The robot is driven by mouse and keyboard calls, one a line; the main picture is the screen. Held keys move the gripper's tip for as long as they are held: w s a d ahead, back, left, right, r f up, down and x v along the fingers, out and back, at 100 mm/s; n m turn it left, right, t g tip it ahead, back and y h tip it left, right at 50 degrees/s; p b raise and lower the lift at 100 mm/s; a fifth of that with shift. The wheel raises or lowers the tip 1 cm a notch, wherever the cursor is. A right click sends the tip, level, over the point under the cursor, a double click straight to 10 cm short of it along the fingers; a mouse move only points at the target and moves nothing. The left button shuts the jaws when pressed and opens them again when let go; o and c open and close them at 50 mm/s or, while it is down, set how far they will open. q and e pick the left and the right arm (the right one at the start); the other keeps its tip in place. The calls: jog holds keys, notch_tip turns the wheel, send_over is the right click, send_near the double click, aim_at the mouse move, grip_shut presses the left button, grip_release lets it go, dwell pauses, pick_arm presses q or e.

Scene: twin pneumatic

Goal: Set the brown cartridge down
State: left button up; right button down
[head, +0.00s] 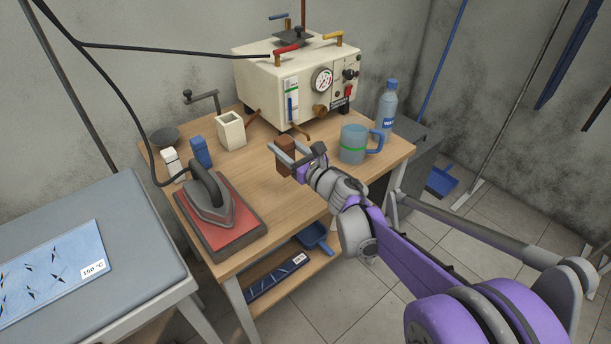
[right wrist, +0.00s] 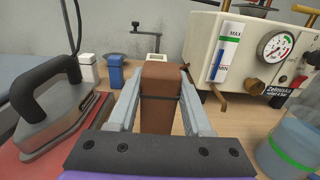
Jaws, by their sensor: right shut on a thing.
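The brown cartridge (head: 286,152) is a small upright block over the middle of the wooden table (head: 262,185). My right gripper (head: 287,156) is shut on it, with a finger on each side. In the right wrist view the brown cartridge (right wrist: 160,95) stands upright between the two grey fingers of the right gripper (right wrist: 160,100). The fingers and palm hide part of its lower end, and I cannot tell whether its base touches the table. My left gripper is not in view.
A cream steam machine (head: 290,85) stands behind. A blue mug (head: 354,143) and a bottle (head: 387,103) are to the right. An iron (head: 210,200) rests on a red pad at left. White (head: 172,164) and blue (head: 201,152) blocks and a cream open box (head: 231,131) stand at back left.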

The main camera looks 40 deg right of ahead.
aim_at(286, 171)
jog(key=f, duration=0.2)
jog(key=f+b, duration=0.1)
jog(key=f, duration=0.1)
jog(key=shift+w+f, duration=0.2)
jog(key=shift+f, duration=0.1)
jog(key=shift+s+f+b, duration=0.1)
jog(key=shift+f+b, duration=0.45)
jog(key=shift+f, duration=1.35)
jog(key=shift+f, duration=0.1)
jog(key=shift+f, duration=0.15)
jog(key=shift+c, duration=1.6)
grip_release()
